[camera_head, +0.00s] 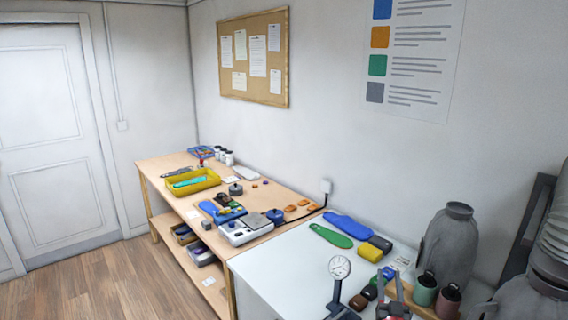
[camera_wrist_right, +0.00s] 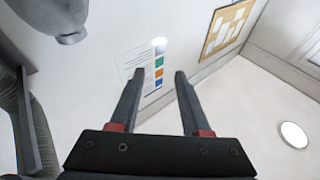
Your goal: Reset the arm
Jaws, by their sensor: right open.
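My right gripper (camera_head: 391,284) shows small at the lower edge of the head view, in front of the white table. In the right wrist view my right gripper (camera_wrist_right: 160,75) is open, its two dark fingers apart with nothing between them. The fingers point towards the wall, with the poster (camera_wrist_right: 150,65) behind them. The wrist picture is upside down. My left gripper is not in view.
The white table (camera_head: 290,262) holds a dial gauge (camera_head: 340,267), a blue insole (camera_head: 351,226), a green insole (camera_head: 330,236) and small bottles. A tall grey vessel (camera_head: 452,245) stands at right. The wooden bench (camera_head: 150,168) holds a yellow tray (camera_head: 212,181) and a scale (camera_head: 246,231).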

